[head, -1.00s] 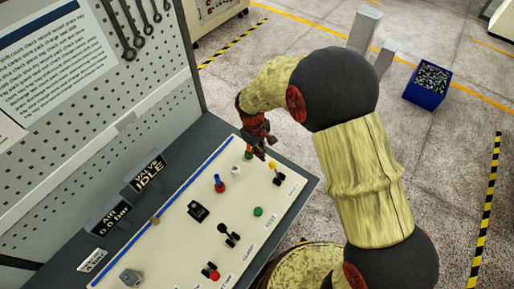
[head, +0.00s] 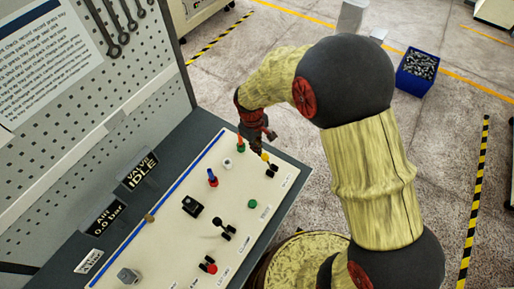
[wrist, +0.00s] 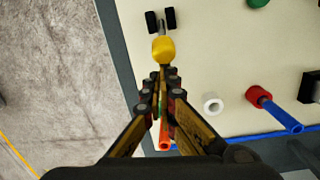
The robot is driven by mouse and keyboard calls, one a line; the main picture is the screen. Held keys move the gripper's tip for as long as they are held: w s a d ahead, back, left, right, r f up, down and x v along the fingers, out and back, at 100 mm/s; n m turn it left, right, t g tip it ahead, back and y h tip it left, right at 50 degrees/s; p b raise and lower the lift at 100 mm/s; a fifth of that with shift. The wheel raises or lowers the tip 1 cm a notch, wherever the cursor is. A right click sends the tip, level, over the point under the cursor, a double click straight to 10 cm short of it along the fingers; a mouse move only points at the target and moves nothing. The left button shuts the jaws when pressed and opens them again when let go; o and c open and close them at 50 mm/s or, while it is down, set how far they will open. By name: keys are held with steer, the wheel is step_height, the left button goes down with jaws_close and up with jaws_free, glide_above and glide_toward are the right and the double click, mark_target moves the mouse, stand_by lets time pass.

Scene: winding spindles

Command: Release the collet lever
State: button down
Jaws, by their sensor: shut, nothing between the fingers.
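A lever with a yellow knob (head: 265,156) stands at the far right end of the control panel (head: 170,235). Its label is too small to read, so I cannot confirm it is the collet lever. In the wrist view the yellow knob (wrist: 163,48) lies just beyond the fingertips, with its dark pivot above it. My gripper (head: 257,146) is over that end of the panel, close to the knob, fingers pointing down. In the wrist view my gripper (wrist: 160,80) is shut and empty. I cannot tell whether it touches the knob.
Near the gripper are a white cap (wrist: 212,103), a red-based blue handle (wrist: 280,110) and a green button (head: 253,204). A pegboard (head: 100,120) rises behind the panel.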

steer(key=shift+s+d+r, duration=0.15)
steer(key=s+d+r+t+y+b, duration=0.2)
steer(key=s+d+t+y+b, duration=0.2)
steer(key=b, duration=1.8)
steer(key=s+d+y, duration=0.1)
steer(key=s+d, duration=0.1)
steer(key=d, duration=0.1)
steer(key=shift+d+y, duration=0.3)
steer(key=shift+s+f, duration=0.15)
steer(key=shift+f, duration=0.15)
steer(key=w+a+r+p, duration=0.1)
steer(key=w+a+r, duration=0.1)
steer(key=w+r, duration=0.1)
steer(key=s+d+r+p, duration=0.2)
steer(key=s+d+r, duration=0.3)
steer(key=r, duration=0.1)
steer(key=shift+d+p, duration=0.3)
steer(key=shift+d, duration=0.1)
